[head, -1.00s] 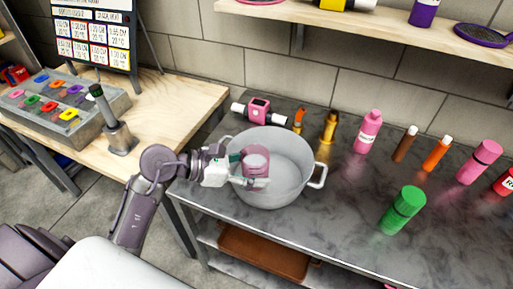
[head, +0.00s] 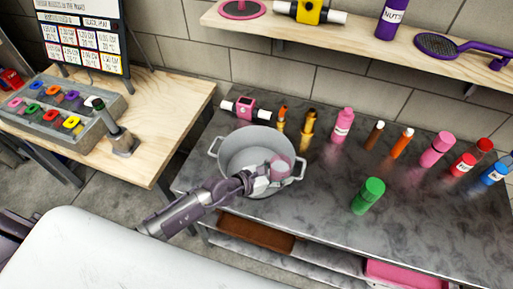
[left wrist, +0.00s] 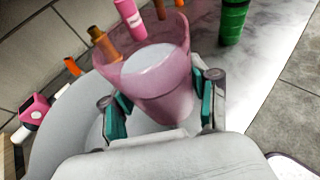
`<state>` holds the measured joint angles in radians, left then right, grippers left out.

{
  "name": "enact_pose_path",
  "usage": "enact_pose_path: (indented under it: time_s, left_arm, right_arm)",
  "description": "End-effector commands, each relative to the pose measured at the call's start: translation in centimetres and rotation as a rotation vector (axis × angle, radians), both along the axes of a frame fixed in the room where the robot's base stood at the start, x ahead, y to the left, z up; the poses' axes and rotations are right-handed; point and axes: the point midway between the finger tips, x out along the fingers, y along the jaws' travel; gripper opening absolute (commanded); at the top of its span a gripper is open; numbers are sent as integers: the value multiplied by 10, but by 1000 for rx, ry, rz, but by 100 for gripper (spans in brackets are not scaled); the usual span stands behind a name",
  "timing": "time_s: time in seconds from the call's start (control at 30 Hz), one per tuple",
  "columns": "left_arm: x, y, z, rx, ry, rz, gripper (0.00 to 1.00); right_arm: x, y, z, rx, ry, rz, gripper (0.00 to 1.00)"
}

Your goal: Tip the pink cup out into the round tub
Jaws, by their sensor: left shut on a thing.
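The pink cup (left wrist: 165,95) is translucent and holds something pale white, seen through its open top in the left wrist view. My left gripper (head: 266,181) is shut on the cup, with a green-padded finger on each side of it. In the head view the cup (head: 280,168) is over the right part of the round tub (head: 225,165). The tub is light grey with two side handles and stands on the dark marbled table. The tub's floor is partly hidden by the gripper and cup. My right gripper is not in view.
A green cylinder (head: 368,195) stands right of the tub. A pink bottle (head: 342,125), orange items and several coloured cylinders line the back of the table. A pink-and-white device (head: 246,108) lies behind the tub. A wall shelf (head: 350,40) hangs above.

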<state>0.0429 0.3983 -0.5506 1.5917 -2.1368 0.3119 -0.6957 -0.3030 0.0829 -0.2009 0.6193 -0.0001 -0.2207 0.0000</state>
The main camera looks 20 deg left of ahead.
Motion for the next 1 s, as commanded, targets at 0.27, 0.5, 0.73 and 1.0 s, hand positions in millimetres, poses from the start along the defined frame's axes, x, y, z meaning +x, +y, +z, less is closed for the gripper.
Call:
enact_pose_path:
  time_s: [0.27,0.5,0.73,1.0]
  left_arm:
    - [-1,-1,-3,-1,-2,3,18]
    - [0,0,-2,-12,8,4,18]
    - [3,3,-1,-68,56,2,18]
    - [7,9,-4,-170,146,3,18]
  right_arm:
    - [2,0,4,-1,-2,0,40]
    - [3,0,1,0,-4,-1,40]
    - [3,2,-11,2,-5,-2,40]
    - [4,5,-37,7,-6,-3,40]
